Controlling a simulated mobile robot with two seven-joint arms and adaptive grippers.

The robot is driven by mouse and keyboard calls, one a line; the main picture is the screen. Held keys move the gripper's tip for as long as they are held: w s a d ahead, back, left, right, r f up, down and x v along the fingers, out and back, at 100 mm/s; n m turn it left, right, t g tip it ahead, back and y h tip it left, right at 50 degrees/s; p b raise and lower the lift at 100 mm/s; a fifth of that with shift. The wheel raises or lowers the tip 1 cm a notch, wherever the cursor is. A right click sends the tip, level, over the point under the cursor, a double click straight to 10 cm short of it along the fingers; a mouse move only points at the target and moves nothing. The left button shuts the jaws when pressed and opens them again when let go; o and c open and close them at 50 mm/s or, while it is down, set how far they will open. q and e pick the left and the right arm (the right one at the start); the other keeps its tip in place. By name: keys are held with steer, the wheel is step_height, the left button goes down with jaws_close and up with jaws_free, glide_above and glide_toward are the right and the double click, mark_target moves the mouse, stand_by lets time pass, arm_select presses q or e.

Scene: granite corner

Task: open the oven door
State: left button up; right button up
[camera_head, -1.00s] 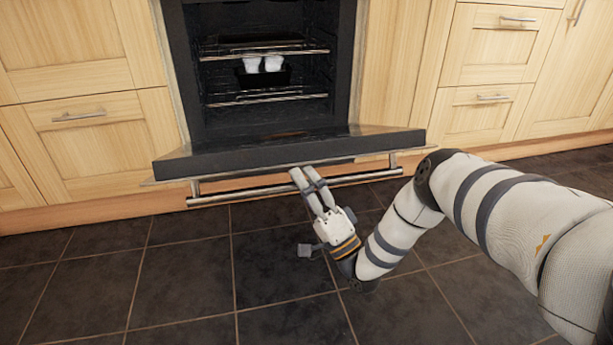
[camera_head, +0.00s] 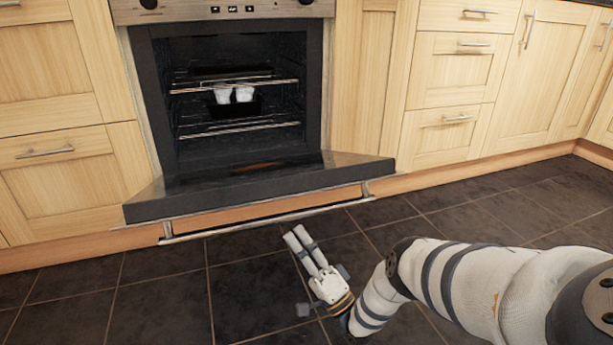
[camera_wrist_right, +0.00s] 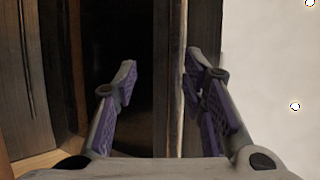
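The oven door (camera_head: 255,192) is hinged at its bottom and folded far down in front of the oven, leaving the cavity exposed. Its bar handle (camera_head: 265,219) runs along the door's outer edge. In the head view my right gripper (camera_head: 297,235) is just in front of and below the handle, with its fingertips apart from it. The right wrist view shows this gripper (camera_wrist_right: 158,78) open, its two fingers apart and nothing clearly held between them. My left gripper is not in view.
Inside the oven (camera_head: 235,60) are wire racks and a dark tin (camera_head: 234,107) with white items. Wooden cabinets (camera_head: 60,175) and drawers (camera_head: 450,130) flank the oven. The dark tiled floor (camera_head: 150,285) in front is clear apart from my right arm.

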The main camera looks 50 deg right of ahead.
steer(key=shift+s+d+f, duration=0.15)
steer(key=shift+s+f, duration=0.15)
steer(key=shift+f, duration=0.4)
steer(key=shift+s+d+f, duration=0.2)
steer(key=shift+s+f, duration=0.1)
steer(key=shift+f, duration=0.35)
steer(key=shift+s+d+f, duration=0.15)
steer(key=shift+s+f, duration=0.15)
steer(key=shift+f, duration=0.4)
